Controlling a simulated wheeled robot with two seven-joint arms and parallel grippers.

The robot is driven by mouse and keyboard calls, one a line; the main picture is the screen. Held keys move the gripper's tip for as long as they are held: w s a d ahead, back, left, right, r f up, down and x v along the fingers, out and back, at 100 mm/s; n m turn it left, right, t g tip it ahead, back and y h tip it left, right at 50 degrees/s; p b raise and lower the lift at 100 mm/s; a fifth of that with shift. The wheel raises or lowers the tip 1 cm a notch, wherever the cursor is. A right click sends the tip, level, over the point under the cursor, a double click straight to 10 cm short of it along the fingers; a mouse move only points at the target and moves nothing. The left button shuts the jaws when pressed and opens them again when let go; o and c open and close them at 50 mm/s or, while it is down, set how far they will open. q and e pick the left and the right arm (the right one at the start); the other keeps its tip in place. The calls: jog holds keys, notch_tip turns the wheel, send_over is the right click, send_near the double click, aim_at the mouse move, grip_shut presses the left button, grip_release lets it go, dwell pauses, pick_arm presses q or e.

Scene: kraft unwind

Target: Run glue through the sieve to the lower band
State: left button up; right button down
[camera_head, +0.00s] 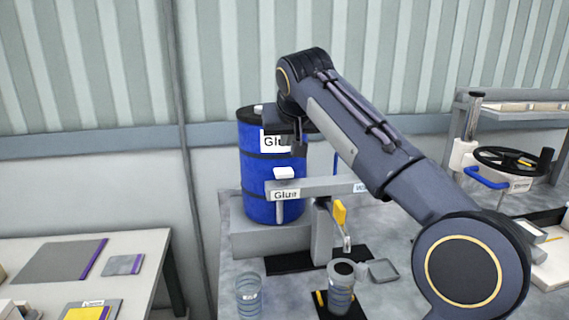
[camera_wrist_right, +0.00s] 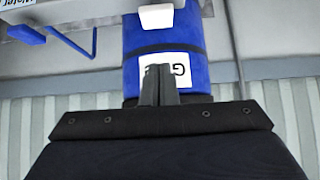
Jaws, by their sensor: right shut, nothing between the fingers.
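A blue drum (camera_head: 258,165) labelled "Glue" stands at the back of the bench; it also shows in the right wrist view (camera_wrist_right: 190,45). A grey bar (camera_head: 330,187) in front of it carries a "Glue" label and a white block (camera_head: 284,173). A yellow piece (camera_head: 339,212) hangs near a small spout (camera_head: 347,243). My right gripper (camera_head: 298,146) is shut and empty before the drum's label.
A small grey square piece (camera_head: 382,270) lies right of the dark-topped cup. A black handwheel (camera_head: 512,160) and blue handle (camera_head: 486,178) stand at the right. A separate table (camera_head: 130,250) with flat sheets is at the left, across a gap.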

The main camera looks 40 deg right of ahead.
aim_at(283, 169)
jog(key=x, duration=0.4)
notch_tip(283, 169, down, 3)
jog(key=shift+r+b, duration=0.15)
jog(key=shift+b, duration=0.2)
jog(key=shift+f, duration=0.7)
